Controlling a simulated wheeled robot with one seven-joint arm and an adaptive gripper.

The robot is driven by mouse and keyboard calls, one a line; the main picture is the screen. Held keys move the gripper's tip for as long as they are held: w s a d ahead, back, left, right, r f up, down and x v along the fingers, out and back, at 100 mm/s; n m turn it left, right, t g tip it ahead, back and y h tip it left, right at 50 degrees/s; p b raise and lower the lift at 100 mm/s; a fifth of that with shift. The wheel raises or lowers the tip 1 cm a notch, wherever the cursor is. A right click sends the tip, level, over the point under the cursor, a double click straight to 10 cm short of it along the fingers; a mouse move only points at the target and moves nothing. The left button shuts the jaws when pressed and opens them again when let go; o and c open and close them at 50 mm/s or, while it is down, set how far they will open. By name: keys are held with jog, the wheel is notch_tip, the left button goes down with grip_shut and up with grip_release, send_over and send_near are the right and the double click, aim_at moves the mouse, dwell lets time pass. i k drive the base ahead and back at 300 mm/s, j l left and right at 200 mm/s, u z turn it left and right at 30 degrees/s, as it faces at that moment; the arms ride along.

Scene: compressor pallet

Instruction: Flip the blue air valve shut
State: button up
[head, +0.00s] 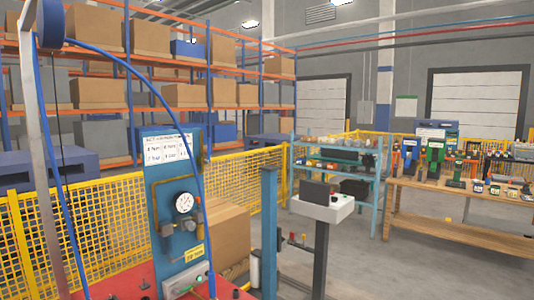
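A blue panel (178,255) stands upright at the left of centre in the head view, with a white label sheet at its top. It carries brass piping, a round white pressure gauge (184,203) and a dark filter-like fitting (166,230) below left of the gauge. A blue hose (160,100) arcs down from a reel at upper left and passes in front of the panel. I cannot make out for certain which fitting is the blue air valve, or how its handle stands. My gripper is not in view.
The panel stands at a red base (128,285). A blue post (269,230) and a stand with a grey box (321,204) are to its right. Yellow mesh fencing (120,205) runs behind. A wooden workbench (450,232) with tools is at right. Grey floor between is partly open.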

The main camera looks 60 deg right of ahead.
aim_at(206, 161)
jog(key=z, duration=1.35)
